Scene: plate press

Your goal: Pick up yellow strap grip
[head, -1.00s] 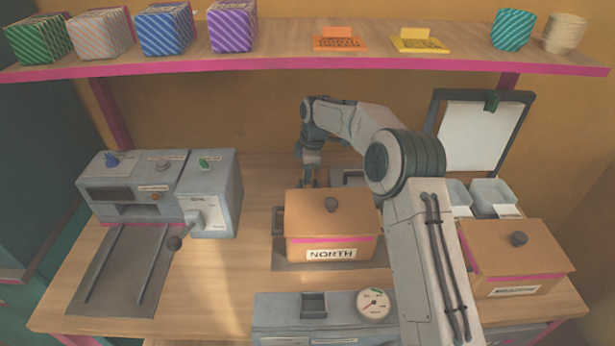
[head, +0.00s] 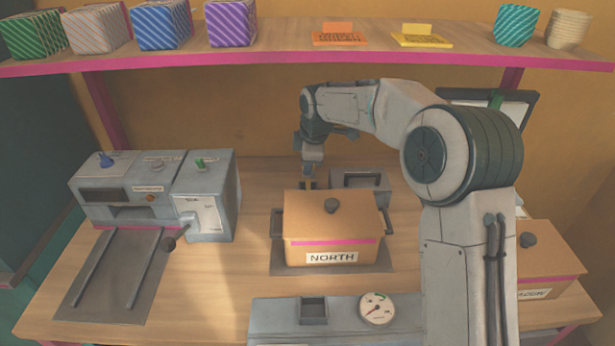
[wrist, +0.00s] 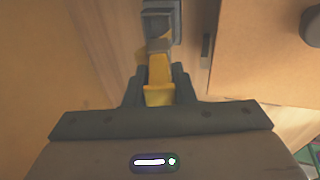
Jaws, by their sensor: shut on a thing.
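The yellow strap grip (wrist: 158,72) shows in the wrist view between my fingers. My gripper (wrist: 160,92) is shut on it. The far end of the yellow piece meets a grey part (wrist: 160,22); I cannot tell whether they are joined. In the head view my gripper (head: 309,183) points down just behind the left part of the orange-brown NORTH box (head: 330,225). The box hides the fingertips, and the yellow grip cannot be made out there.
A grey block (head: 360,180) stands behind the NORTH box, right of my gripper. A second lidded box (head: 545,262) is at right, partly behind my arm. A grey machine (head: 205,195) stands at left. A shelf (head: 280,62) runs above. Bench at centre left is clear.

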